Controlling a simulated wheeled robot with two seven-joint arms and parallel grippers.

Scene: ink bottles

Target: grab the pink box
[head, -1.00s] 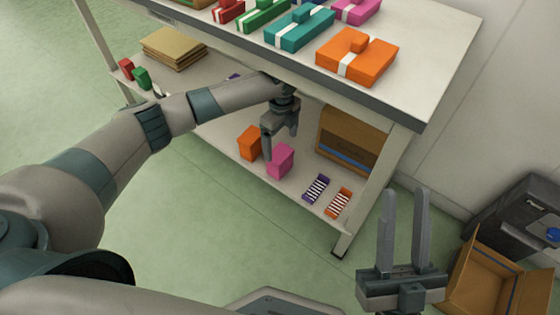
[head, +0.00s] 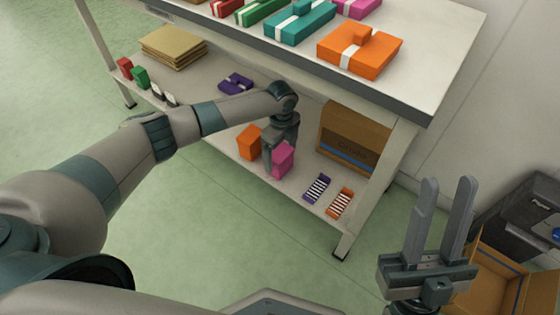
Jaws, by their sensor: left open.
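The pink box (head: 283,160) stands on the lower shelf of the table, just right of an orange box (head: 249,142). My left gripper (head: 271,168) reaches in under the tabletop, pointing down at the pink box. Its fingers are open; one shows at the left side of the box, between it and the orange box, and the other is mostly hidden. I cannot tell whether the fingers touch the box. My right gripper (head: 446,190) is open and empty, fingers up, at the lower right, away from the table.
The tabletop (head: 432,60) above my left gripper carries several coloured boxes. On the lower shelf (head: 205,128) lie purple and orange striped items (head: 317,188) to the right and a cardboard box (head: 352,137) behind. An open carton (head: 492,280) stands on the floor at right.

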